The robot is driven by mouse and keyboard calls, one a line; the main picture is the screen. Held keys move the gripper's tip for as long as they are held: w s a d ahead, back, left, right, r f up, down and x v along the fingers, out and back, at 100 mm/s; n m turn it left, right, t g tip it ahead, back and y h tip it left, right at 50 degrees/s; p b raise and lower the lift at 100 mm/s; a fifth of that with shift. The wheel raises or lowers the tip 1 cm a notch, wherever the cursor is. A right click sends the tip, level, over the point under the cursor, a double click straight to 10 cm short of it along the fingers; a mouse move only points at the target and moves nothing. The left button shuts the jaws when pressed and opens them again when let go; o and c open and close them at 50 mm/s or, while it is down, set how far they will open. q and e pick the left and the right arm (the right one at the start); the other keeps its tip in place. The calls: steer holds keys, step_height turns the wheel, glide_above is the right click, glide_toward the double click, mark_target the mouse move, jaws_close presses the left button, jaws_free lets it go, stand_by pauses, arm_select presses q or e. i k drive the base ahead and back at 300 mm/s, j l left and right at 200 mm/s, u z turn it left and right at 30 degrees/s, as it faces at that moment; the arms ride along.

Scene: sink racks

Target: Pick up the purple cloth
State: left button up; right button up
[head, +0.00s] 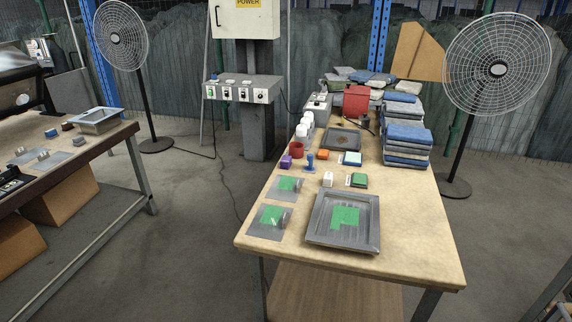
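A small purple item (286,161) lies on the wooden table, near its left edge about midway along. It looks like a small block or folded piece; at this size I cannot tell whether it is cloth. It sits just in front of a dark red round container (296,150) and left of a small blue item (310,160). Neither of my grippers shows in the head view.
The table (412,225) has a grey tray (318,236) with a green square at its front. Grey plates with green squares lie front left. Folded blue and grey cloths (407,134) are stacked back right. A fan (497,70) stands right. The table's front right is clear.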

mark_target(285, 163)
steer(key=i+j+u, duration=0.65)
steer(key=i+u, duration=0.15)
steer(key=u, duration=0.15)
steer(key=i+j+u, duration=0.2)
steer(key=i+u, duration=0.15)
steer(key=i, duration=0.15)
steer(key=i+u, duration=0.35)
steer(key=i, duration=0.15)
steer(key=i+z, duration=0.3)
steer(key=z, duration=0.15)
steer(key=i+j+z, duration=0.1)
steer(key=i+z, duration=0.3)
steer(key=i+j+z, duration=0.15)
steer(key=z, duration=0.3)
steer(key=i+z, duration=0.15)
steer(key=z, duration=0.25)
steer(key=i+z, duration=0.2)
steer(key=z, duration=0.2)
steer(key=i+j+z, duration=0.15)
steer(key=z, duration=0.25)
steer(key=i+j+z, duration=0.15)
steer(key=z, duration=0.3)
steer(key=i+j+z, duration=0.1)
steer(key=z, duration=0.3)
steer(key=j, duration=0.1)
